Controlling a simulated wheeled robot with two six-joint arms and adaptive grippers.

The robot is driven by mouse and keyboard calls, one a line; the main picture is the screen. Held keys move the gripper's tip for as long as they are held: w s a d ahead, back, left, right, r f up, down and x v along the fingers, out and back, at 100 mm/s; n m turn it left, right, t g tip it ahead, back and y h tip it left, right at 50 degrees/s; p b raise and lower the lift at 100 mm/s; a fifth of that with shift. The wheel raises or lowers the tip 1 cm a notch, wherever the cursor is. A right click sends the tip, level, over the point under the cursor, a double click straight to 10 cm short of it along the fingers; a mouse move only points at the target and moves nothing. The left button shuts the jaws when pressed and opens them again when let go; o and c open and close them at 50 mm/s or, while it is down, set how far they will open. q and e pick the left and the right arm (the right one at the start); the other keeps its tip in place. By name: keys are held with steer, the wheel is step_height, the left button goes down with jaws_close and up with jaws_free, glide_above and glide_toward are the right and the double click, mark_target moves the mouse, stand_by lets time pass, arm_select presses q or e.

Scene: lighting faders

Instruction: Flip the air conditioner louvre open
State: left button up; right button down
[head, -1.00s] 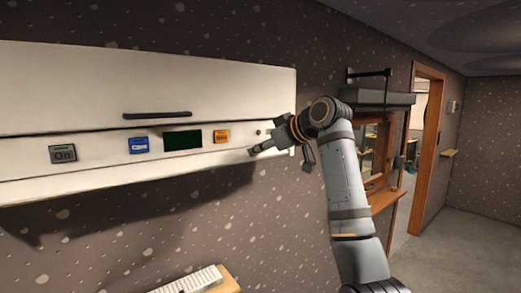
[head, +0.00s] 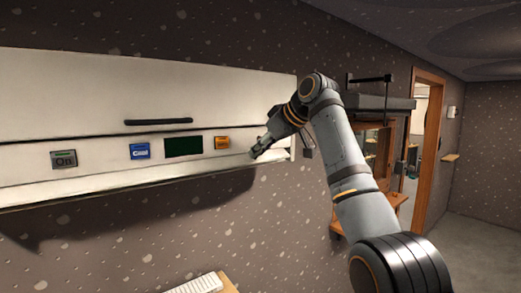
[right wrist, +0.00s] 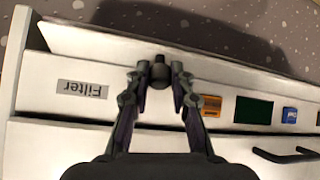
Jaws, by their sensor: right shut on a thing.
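The air conditioner (head: 70,95) is a long white wall unit at the left of the head view. Its louvre (head: 110,184) is the white flap along the lower front. In the right wrist view the louvre (right wrist: 95,42) crosses near the top and appears tilted out from the front panel. My right gripper (head: 256,153) is at the louvre's right part. In the right wrist view, the right gripper (right wrist: 160,72) has its fingertips closed around a small dark knob-like piece at the louvre; they hide part of it. My left gripper is not in view.
The panel carries an On button (head: 64,159), a blue button (head: 140,151), a dark display (head: 184,146) and an orange button (head: 222,142). A Filter label (right wrist: 82,89) shows in the wrist view. A dark shelf (head: 385,101) and doorway are right of my arm.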

steer(key=c, duration=1.2)
jaws_free()
steer(key=shift+o, duration=0.2)
steer(key=v, duration=1.2)
